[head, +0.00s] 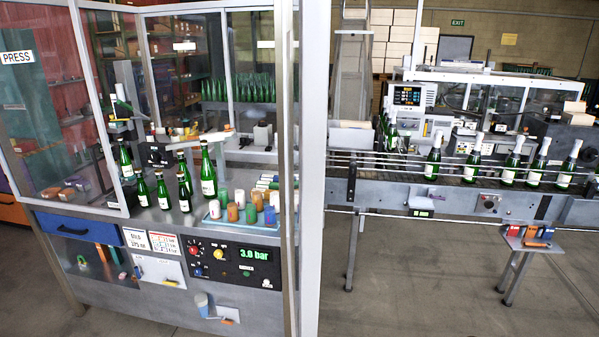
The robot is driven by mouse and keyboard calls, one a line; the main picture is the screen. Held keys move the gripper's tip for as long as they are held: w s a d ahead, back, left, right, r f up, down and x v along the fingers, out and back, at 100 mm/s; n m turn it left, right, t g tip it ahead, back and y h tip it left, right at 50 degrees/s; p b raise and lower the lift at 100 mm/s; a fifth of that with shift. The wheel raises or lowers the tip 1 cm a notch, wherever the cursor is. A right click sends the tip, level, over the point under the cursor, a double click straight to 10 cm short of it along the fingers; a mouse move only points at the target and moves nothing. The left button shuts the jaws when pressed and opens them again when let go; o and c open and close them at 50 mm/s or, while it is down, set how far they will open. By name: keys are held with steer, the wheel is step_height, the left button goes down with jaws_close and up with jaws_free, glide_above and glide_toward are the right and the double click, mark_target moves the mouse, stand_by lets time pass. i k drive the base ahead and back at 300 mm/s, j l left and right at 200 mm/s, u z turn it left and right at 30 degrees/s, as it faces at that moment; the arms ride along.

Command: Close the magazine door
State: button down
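No part is labelled as the magazine door. A clear panel in a grey frame (101,110) stands at an angle on the left of the capsuling machine (165,222). Beside it, the machine's front is open over the worktop. A tall grey upright (314,170) crosses the picture right of this opening, with a narrower frame along its left side. It may be a door seen nearly edge-on, but I cannot tell. I cannot tell which of these is the magazine door. My gripper is not in view.
Green bottles (208,175) and a blue tray (226,220) with several coloured capsules stand on the worktop. A control panel (232,262) and a blue drawer (78,228) are below. A conveyor (450,195) carries foiled bottles at right. Floor (420,290) is clear before it.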

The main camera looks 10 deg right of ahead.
mark_target(306, 24)
steer(key=i+l+u, duration=0.1)
steer(key=l+u, duration=0.85)
steer(key=k+j+z, duration=0.1)
steer(key=k+z, duration=0.15)
steer(key=k, duration=0.2)
